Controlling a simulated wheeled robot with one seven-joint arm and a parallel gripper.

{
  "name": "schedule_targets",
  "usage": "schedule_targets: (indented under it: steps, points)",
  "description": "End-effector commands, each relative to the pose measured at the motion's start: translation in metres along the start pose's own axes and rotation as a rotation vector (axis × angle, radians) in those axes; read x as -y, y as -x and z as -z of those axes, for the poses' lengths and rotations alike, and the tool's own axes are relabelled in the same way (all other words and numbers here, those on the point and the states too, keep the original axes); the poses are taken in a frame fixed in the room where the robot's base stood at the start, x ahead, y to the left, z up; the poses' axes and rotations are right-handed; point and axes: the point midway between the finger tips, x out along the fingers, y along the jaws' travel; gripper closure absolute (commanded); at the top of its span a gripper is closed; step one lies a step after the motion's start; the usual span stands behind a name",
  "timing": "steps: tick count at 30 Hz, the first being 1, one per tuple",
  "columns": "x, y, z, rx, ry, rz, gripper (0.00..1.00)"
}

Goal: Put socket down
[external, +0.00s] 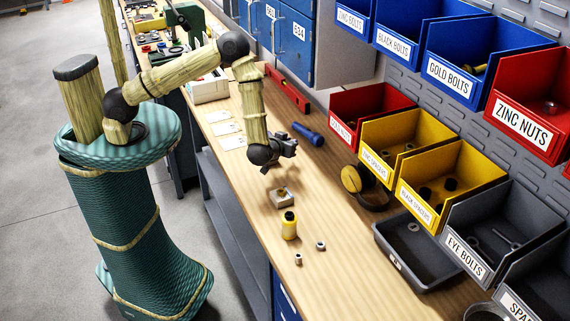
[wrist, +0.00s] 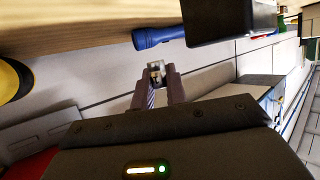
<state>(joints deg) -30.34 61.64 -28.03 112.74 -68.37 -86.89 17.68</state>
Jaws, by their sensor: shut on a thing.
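My gripper (external: 288,147) is over the bench, its fingers pointing right and roughly level, a little left of the blue flashlight. In the wrist view my gripper (wrist: 156,80) is shut on a small shiny metal piece, seemingly the socket (wrist: 155,68), at the fingertips. The socket is too small to make out in the external view. It looks clear of the bench top. Two other small metal pieces, one on the left (external: 298,259) and one on the right (external: 320,245), stand on the wood nearer the camera.
The blue flashlight (external: 308,134) lies near the gripper. A small metal block (external: 281,197), a yellow bottle (external: 289,228) and a dark tray (external: 398,265) are on the bench (external: 240,172). Labelled bins (external: 420,185) line the right. Bare wood lies around the block.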

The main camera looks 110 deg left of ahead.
Motion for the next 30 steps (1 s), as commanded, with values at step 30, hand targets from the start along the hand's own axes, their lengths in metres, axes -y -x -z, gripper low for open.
schedule_targets:
  steps: [30]
  points:
    - [0.000,-0.017,-0.039,-0.001,0.001,-0.001,1.00]
